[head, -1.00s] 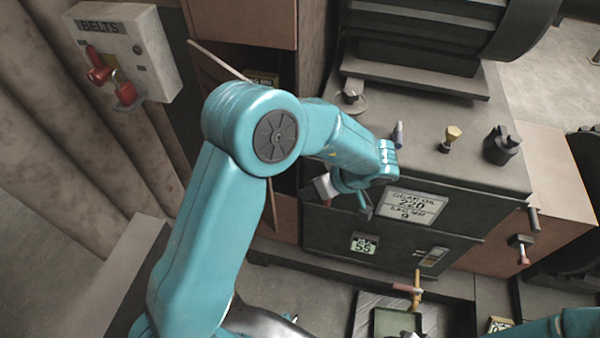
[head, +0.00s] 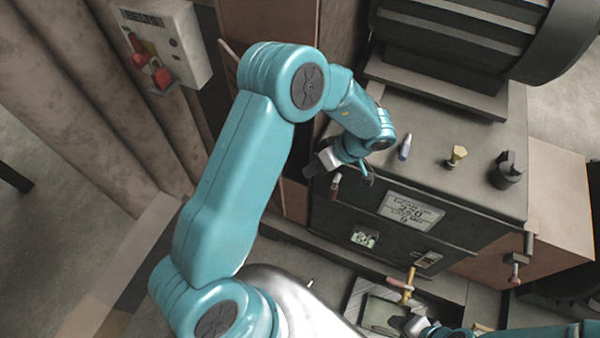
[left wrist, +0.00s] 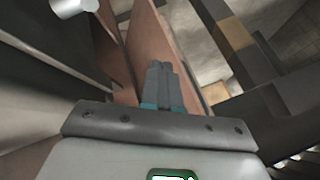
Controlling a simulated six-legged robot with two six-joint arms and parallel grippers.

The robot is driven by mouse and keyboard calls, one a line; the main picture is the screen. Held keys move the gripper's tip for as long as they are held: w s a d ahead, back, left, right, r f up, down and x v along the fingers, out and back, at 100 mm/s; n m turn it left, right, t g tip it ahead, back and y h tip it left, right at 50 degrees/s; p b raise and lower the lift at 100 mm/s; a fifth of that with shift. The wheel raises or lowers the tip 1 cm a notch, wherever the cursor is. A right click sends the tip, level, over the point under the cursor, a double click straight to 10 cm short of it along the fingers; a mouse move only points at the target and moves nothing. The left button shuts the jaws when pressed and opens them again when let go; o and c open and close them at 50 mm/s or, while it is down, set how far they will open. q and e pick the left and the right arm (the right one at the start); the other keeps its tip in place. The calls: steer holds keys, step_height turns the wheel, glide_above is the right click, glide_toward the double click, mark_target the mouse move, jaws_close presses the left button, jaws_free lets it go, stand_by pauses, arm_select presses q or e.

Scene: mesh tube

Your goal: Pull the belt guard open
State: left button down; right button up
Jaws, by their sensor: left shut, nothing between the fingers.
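A reddish-brown panel with a dark opening shows behind my left arm in the head view (head: 266,30); I cannot tell for sure which part is the belt guard. My left gripper (head: 366,178) is shut and empty in front of the dark machine cabinet (head: 340,222), close to a small red-ended handle (head: 334,186). In the left wrist view its closed fingers (left wrist: 160,68) point along a reddish-brown panel (left wrist: 110,50), with no contact visible. My right gripper (head: 412,324) is partly visible at the bottom; its jaws are unclear.
A grey box labelled BELTS (head: 172,48) with red locks hangs on the left wall. A yellow knob (head: 457,155) and a dark fitting (head: 508,170) stand on the cabinet top. A tray (head: 385,312) lies below. A pale cylinder (left wrist: 74,5) shows in the left wrist view.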

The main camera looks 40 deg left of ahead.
arm_select(q)
steer(key=x, duration=0.9)
steer(key=shift+f, duration=0.25)
arm_select(e)
steer(key=shift+s+a+r, duration=0.1)
steer(key=shift+s+a, duration=0.05)
